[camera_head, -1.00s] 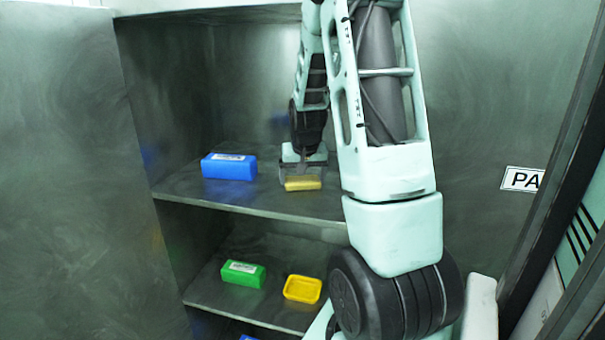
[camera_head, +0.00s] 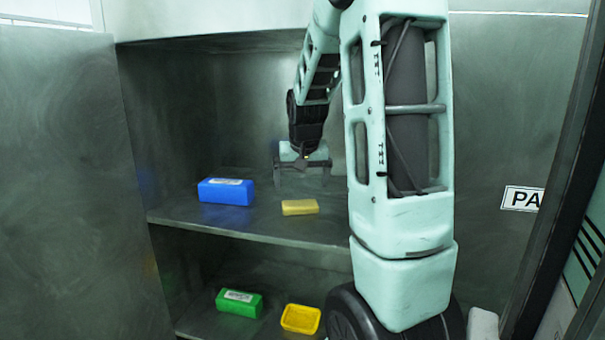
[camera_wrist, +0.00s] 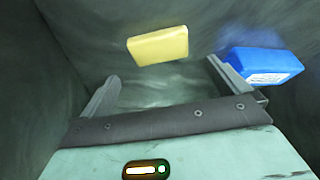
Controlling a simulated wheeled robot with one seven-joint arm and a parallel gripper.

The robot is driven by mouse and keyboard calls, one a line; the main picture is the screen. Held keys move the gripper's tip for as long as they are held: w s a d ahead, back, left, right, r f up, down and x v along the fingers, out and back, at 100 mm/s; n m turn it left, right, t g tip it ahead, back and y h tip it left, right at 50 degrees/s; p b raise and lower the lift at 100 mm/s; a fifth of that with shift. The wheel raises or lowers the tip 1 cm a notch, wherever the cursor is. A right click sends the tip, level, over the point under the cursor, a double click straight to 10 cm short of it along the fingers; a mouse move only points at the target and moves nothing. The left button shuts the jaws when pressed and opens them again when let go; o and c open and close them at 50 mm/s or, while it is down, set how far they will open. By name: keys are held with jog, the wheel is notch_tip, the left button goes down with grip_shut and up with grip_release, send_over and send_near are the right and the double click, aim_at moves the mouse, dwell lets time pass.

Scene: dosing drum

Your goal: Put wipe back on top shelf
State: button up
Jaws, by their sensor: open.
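The wipe is a small yellow block (camera_head: 300,207) lying flat on the top shelf (camera_head: 250,229), near its front edge. It also shows in the wrist view (camera_wrist: 158,45), beyond the fingertips and clear of them. My gripper (camera_head: 303,180) is open and empty. It hangs above and behind the wipe, apart from it. In the wrist view my gripper's two fingers (camera_wrist: 160,78) are spread wide with nothing between them.
A blue box (camera_head: 226,191) stands on the top shelf left of the wipe; it shows at the right in the wrist view (camera_wrist: 262,66). On the lower shelf are a green box (camera_head: 239,303) and a yellow tray (camera_head: 300,319). Metal walls enclose the shelves.

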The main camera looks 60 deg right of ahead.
jog(key=shift+b+v, duration=0.35)
jog(key=shift+v, duration=1.85)
jog(key=w+a+f+n+y, duration=0.1)
jog(key=w+a+f+n, duration=0.1)
jog(key=a, duration=0.7)
jog(key=w+a+f+n+y, duration=0.1)
jog(key=w+a+f+n, duration=0.15)
jog(key=a, duration=0.55)
jog(key=w+a+f+n+y, duration=0.1)
jog(key=a+n, duration=0.2)
jog(key=a, duration=0.6)
jog(key=s+a+f+n+g+y, duration=0.1)
jog(key=s+a+f+n, duration=0.15)
jog(key=a, duration=0.45)
jog(key=s+a+f+n, duration=0.1)
jog(key=s+a+n, duration=0.15)
jog(key=a, duration=0.35)
jog(key=s+a+f+n+g, duration=0.1)
jog(key=s+a+n, duration=0.1)
jog(key=s+a, duration=0.3)
jog(key=s+a+f+n, duration=0.2)
jog(key=s+a, duration=0.3)
jog(key=s, duration=0.3)
jog(key=shift+f+n+g, duration=0.3)
jog(key=shift+n+g, duration=0.1)
jog(key=shift+n, duration=0.35)
jog(key=shift+s, duration=0.15)
